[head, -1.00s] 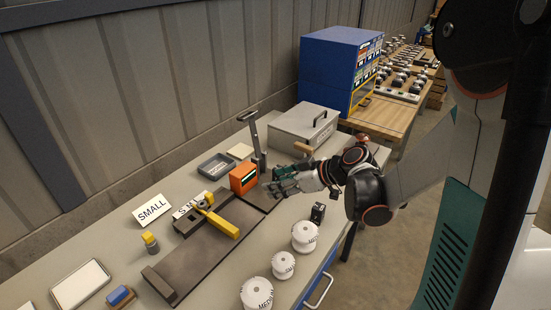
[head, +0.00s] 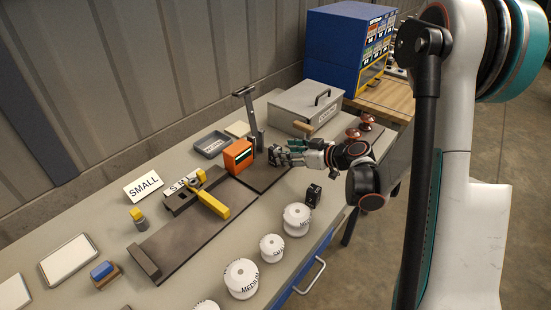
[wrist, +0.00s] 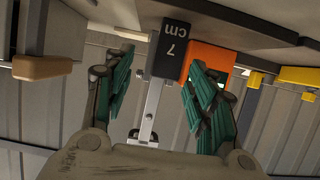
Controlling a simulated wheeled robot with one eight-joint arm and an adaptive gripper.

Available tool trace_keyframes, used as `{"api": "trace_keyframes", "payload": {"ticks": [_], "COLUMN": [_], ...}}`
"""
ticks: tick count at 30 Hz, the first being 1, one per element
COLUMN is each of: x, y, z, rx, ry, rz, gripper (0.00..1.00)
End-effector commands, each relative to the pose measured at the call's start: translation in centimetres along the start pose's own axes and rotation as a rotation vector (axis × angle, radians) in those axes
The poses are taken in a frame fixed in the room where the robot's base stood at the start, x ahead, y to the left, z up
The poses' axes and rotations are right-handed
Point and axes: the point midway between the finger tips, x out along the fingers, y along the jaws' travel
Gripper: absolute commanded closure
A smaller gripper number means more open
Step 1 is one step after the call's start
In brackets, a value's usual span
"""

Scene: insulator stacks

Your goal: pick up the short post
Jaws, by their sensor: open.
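A small black post (head: 274,155) stands on the dark plate beside the orange box. In the wrist view the black post (wrist: 167,49) reads "7 cm" upside down and lies ahead, between the lines of the two fingers. My gripper (head: 291,153) is open, with green fingers on the right side of this post. The wrist view shows my gripper (wrist: 160,72) with nothing between its fingers; contact with the post cannot be told. Another black post (head: 314,195) stands at the bench's front, nearer the white spools; its label is not readable.
The orange box (head: 238,157) and an upright grey stand (head: 250,112) are close behind the post. A yellow-handled fixture (head: 208,200) lies left. Several white spools (head: 271,246) line the front edge. A grey lidded case (head: 306,106) stands behind.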

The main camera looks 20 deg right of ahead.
Motion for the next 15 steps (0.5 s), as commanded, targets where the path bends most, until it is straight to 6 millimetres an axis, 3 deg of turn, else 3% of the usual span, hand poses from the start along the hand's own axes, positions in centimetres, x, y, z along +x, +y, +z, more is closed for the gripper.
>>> {"api": "trace_keyframes", "payload": {"ticks": [7, 15], "x": [1.5, 5.2], "y": [-0.4, -0.9], "z": [0.1, 0.1], "rx": [-0.002, -0.001], "ry": [0.000, 0.000], "rz": [-0.001, -0.002], "gripper": [0.48, 0.48]}}
